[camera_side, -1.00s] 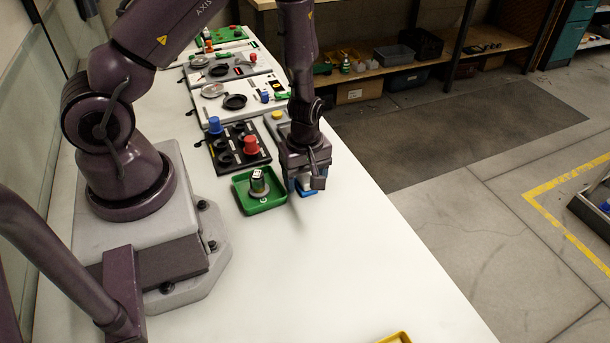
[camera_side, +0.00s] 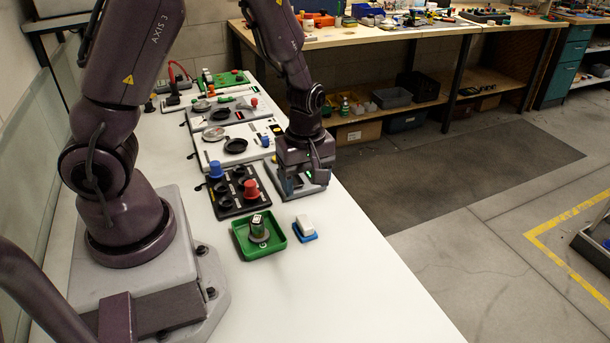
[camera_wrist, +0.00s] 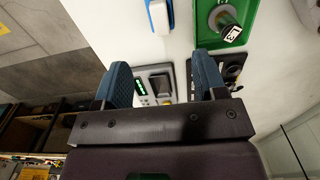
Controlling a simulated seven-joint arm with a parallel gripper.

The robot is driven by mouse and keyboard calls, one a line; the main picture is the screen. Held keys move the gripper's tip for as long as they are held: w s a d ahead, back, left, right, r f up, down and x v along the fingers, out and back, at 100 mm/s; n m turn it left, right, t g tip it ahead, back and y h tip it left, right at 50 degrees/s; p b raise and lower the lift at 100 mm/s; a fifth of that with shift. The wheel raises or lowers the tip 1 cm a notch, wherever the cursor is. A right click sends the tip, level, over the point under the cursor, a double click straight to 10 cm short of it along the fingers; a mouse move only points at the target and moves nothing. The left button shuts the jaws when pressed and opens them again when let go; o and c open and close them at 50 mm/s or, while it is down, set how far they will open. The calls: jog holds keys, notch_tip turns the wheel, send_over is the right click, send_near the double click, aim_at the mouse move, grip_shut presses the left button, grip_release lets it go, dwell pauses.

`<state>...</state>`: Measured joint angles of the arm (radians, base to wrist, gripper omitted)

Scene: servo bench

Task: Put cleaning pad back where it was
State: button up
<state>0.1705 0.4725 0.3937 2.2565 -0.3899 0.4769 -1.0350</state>
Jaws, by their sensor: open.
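The cleaning pad, white on top with a blue base (camera_side: 305,228), lies on the white bench just right of the green tray (camera_side: 241,240). It shows at the top edge of the wrist view (camera_wrist: 160,16), partly cut off. My gripper (camera_side: 303,184) is farther back along the bench, apart from the pad and above a grey device with a lit green display. In the wrist view my gripper (camera_wrist: 163,78) is open and its two blue fingers are apart, with the grey device (camera_wrist: 155,86) visible below between them. Nothing is held.
The green tray holds a small dark cylinder (camera_side: 258,229). A black board with blue and red knobs (camera_side: 228,204) lies left of my gripper. More boards (camera_side: 228,144) lie behind. The bench in front of the tray and pad is clear, up to the right edge.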

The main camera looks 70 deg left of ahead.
jog(key=s+d+r+m+t, duration=0.2)
jog(key=s+r+m, duration=0.1)
jog(key=r+m, duration=0.3)
jog(key=s+d+r+m+t, duration=0.1)
jog(key=s+r+m, duration=0.3)
jog(key=r, duration=0.5)
jog(key=s+d+r+m+t, duration=0.2)
jog(key=s+r+m, duration=0.1)
jog(key=r+m, duration=0.5)
jog(key=shift+s+d+t, duration=0.25)
jog(key=shift+d+t, duration=0.05)
jog(key=shift+r, duration=0.1)
